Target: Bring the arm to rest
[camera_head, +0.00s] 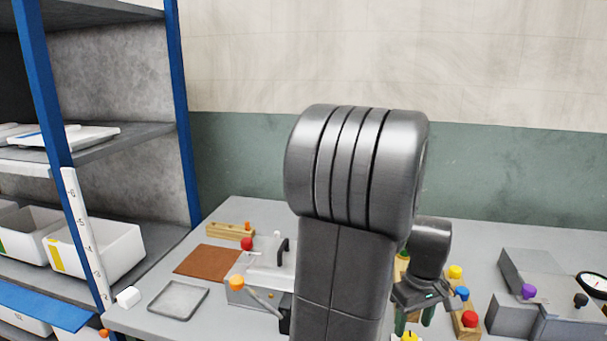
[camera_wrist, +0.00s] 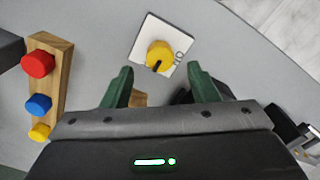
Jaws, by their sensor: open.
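My gripper (camera_head: 413,322) hangs at the end of my arm over the right part of the grey table, partly hidden behind my large grey arm link. In the wrist view my gripper (camera_wrist: 160,69) shows two green fingers spread apart with nothing held between them. Ahead of the fingertips is a yellow knob (camera_wrist: 160,52) with a dark pointer mark on a white square plate (camera_wrist: 143,41). The yellow knob also shows at the bottom edge of the head view (camera_head: 409,337). My arm link covers the middle of the table.
A wooden block (camera_wrist: 50,76) with red, blue and yellow knobs stands beside my gripper. Grey machine blocks (camera_head: 525,270) and a dial gauge (camera_head: 594,285) are at the right. A brown mat (camera_head: 207,262), grey tray (camera_head: 178,300) and metal press (camera_head: 262,298) are at the left, near a blue-posted shelf (camera_head: 180,110).

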